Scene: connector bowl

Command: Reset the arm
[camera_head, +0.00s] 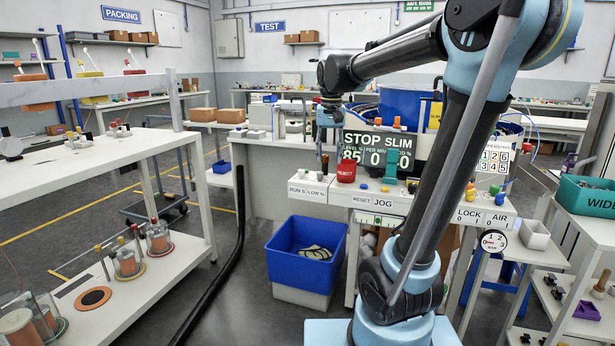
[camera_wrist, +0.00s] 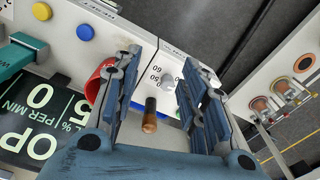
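My arm reaches up and over from the front right in the head view, and my gripper (camera_head: 327,128) hangs above the left end of the control bench (camera_head: 318,188). In the wrist view my gripper (camera_wrist: 160,75) is open, its two blue-grey fingers well apart with nothing held. A short brown peg-like piece (camera_wrist: 149,117) shows in the gap, touching neither finger; it also shows below the gripper in the head view (camera_head: 325,163). A pale knob (camera_wrist: 168,82) on a numbered white panel shows between the fingers.
A red cup-like holder (camera_head: 346,172) stands close by, partly behind one finger in the wrist view (camera_wrist: 97,82). A dark display (camera_head: 379,150) stands behind. A blue bin (camera_head: 306,250) is below. Shelves with jars (camera_head: 158,238) stand left.

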